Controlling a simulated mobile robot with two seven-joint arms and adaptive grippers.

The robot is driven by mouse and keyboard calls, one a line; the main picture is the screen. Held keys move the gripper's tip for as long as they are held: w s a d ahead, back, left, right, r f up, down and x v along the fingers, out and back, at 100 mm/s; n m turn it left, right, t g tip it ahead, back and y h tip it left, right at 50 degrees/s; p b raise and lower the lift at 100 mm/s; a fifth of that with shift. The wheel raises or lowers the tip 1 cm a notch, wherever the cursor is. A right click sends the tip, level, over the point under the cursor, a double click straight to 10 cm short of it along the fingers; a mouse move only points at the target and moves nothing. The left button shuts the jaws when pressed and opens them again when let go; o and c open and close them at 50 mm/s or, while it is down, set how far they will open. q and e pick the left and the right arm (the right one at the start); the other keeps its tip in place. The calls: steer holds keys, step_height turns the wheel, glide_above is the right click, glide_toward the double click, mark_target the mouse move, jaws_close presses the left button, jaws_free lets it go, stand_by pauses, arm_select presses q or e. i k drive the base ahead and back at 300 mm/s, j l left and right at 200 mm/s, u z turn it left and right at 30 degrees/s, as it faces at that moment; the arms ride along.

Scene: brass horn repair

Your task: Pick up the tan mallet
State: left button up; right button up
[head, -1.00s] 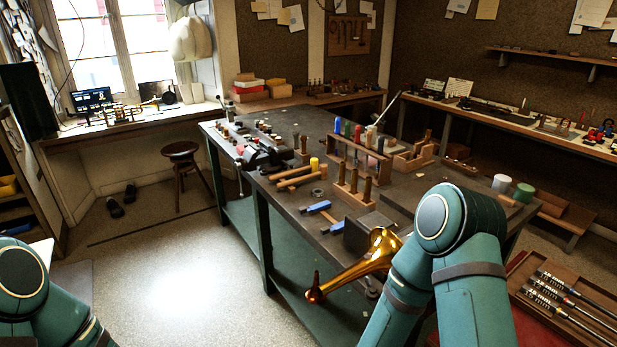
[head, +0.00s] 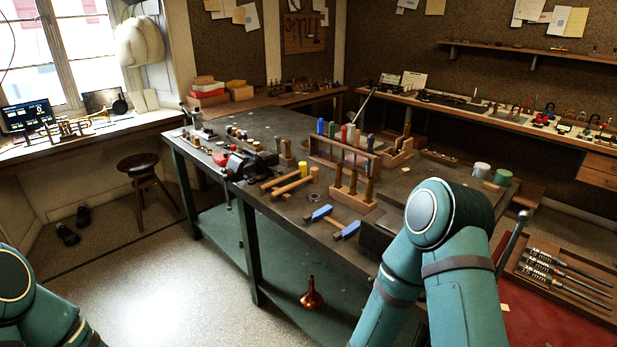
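The tan mallet (head: 293,187) lies on the dark workbench top (head: 255,205), beside a similar mallet with a yellow head (head: 303,169). It has a pale wooden handle, and its small head end points to the back right. Neither gripper shows. My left arm enters at the lower left corner and my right arm rises at the lower middle right, in front of the bench's near right part. Both arms end outside the picture or out of sight, well apart from the mallet.
Two blue-headed mallets (head: 318,213) and a wooden block with upright handles (head: 352,203) are near the tan mallet. A vise (head: 250,163) is to its left. A copper bell-shaped piece (head: 311,298) is low by the bench.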

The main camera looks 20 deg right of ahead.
mark_target(314, 176)
steer(key=i+j+z, duration=0.3)
steer(key=i+j, duration=0.2)
steer(key=i+j+z, duration=0.35)
steer(key=j, duration=0.25)
steer(key=i+j+z, duration=0.15)
steer(key=i+j, duration=0.15)
steer(key=i+j+z, duration=0.15)
steer(key=j, duration=0.25)
steer(key=i+j+z, duration=0.15)
steer(key=j, duration=0.2)
steer(key=i+j+z, duration=0.15)
steer(key=j, duration=0.25)
